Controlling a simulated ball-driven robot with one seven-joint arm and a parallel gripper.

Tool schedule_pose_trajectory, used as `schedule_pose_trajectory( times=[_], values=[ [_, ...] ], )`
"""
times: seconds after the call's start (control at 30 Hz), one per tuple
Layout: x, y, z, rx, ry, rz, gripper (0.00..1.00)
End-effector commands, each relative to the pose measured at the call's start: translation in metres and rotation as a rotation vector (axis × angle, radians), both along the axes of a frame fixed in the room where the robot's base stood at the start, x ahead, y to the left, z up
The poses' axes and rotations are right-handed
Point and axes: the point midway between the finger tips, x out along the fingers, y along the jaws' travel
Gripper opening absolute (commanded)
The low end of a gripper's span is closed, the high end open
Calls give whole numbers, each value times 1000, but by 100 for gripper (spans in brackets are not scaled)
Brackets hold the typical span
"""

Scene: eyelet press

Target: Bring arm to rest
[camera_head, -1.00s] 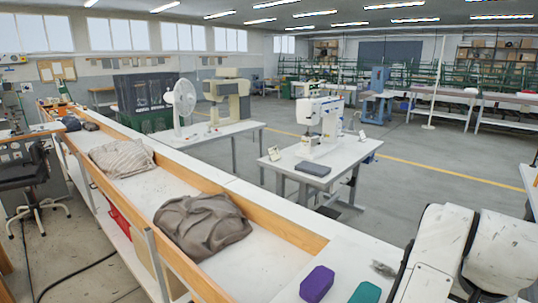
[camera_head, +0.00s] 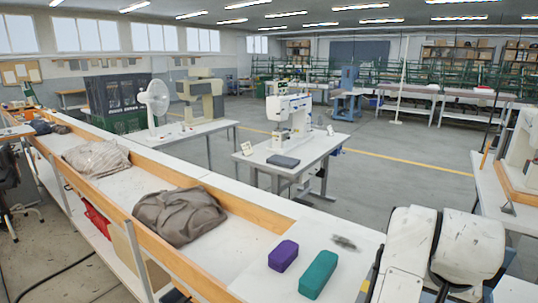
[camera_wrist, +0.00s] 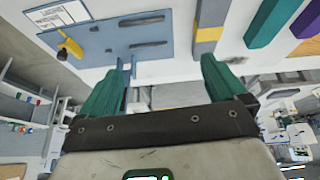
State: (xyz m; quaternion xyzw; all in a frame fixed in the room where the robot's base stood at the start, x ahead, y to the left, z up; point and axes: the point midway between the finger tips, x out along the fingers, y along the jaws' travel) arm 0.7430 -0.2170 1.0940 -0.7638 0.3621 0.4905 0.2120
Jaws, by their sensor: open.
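My gripper (camera_wrist: 163,80) shows in the wrist view, with its two green fingers spread apart and nothing between them. In the head view the white links of my arm stand at the lower right, and the gripper itself is out of the picture. In the wrist view a blue slotted plate (camera_wrist: 107,38) with a yellow part on it lies on a white surface beyond the left finger.
A purple block (camera_head: 283,256) and a teal block (camera_head: 318,275) lie on the white bench end, near my arm. Brown cloth (camera_head: 180,215) lies in the wood-edged trough. A sewing machine table (camera_head: 290,160) stands beyond; grey floor is open to its right.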

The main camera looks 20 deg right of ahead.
Motion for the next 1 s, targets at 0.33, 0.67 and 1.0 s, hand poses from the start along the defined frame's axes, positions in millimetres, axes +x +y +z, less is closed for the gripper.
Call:
schedule_pose_trajectory(
  times=[0.33, 0.67, 1.0],
  values=[
    [-3, -9, -16, -121, -8, 118, 98],
    [-18, 15, -74, -227, 3, 417, 98],
    [-69, 99, -158, -101, 2, 746, 98]
  ],
)
